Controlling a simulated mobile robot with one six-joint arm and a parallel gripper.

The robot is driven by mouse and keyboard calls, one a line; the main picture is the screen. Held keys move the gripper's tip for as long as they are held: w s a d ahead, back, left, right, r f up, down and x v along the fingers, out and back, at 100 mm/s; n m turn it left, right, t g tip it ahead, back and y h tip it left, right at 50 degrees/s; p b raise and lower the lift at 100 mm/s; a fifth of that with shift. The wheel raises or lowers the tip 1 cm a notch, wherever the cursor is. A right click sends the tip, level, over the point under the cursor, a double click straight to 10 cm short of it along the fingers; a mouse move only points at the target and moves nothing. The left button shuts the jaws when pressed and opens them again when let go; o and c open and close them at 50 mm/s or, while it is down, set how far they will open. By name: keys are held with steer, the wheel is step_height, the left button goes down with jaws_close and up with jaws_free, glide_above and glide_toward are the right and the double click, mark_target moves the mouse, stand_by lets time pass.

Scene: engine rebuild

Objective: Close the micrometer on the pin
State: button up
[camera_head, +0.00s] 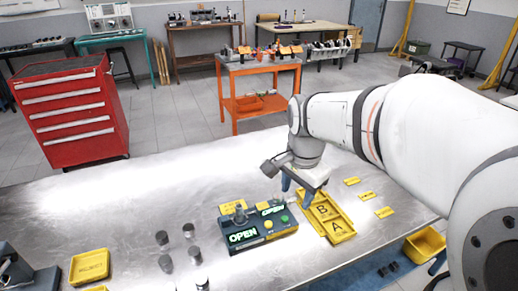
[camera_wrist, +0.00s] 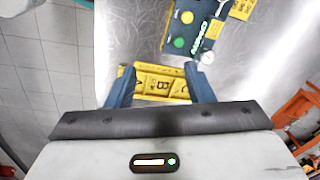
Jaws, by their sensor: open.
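The micrometer unit (camera_head: 262,240) is a dark box on the metal bench, with two green lit signs reading OPEN, a yellow button and a green button (camera_wrist: 179,42). A small grey metal part stands on its top (camera_head: 239,214); I cannot tell whether it is the pin. The unit shows at the top of the wrist view (camera_wrist: 201,14). My gripper (camera_head: 296,192) is open and empty, right of and behind the unit, above the yellow tray marked A and B (camera_head: 342,237). In the wrist view my fingers (camera_wrist: 160,86) straddle the tray's B end (camera_wrist: 160,72).
Several grey cylinders (camera_head: 188,231) stand left of the unit. A yellow tray (camera_head: 89,266) lies farther left, and small yellow labels (camera_head: 366,196) lie at right. A yellow bin (camera_head: 425,244) is beyond the bench's right edge. The bench's back left is clear.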

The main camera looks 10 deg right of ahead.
mark_target(277, 195)
steer(key=w+f+m, duration=0.1)
steer(key=w+m, duration=0.2)
steer(key=w, duration=0.1)
steer(key=w+a+f+m+g, duration=0.1)
steer(key=w+m, duration=0.2)
steer(key=m, duration=0.1)
steer(key=w+f+m, duration=0.1)
steer(key=w+m, duration=0.3)
steer(key=shift+w+a+f+g+b, duration=0.25)
steer(key=shift+w+a+g+b, duration=0.05)
steer(key=shift+w+a+b, duration=0.1)
steer(key=shift+m, duration=0.3)
step_height(277, 195, down, 8)
steer(key=shift+r, duration=0.15)
steer(key=c, duration=1)
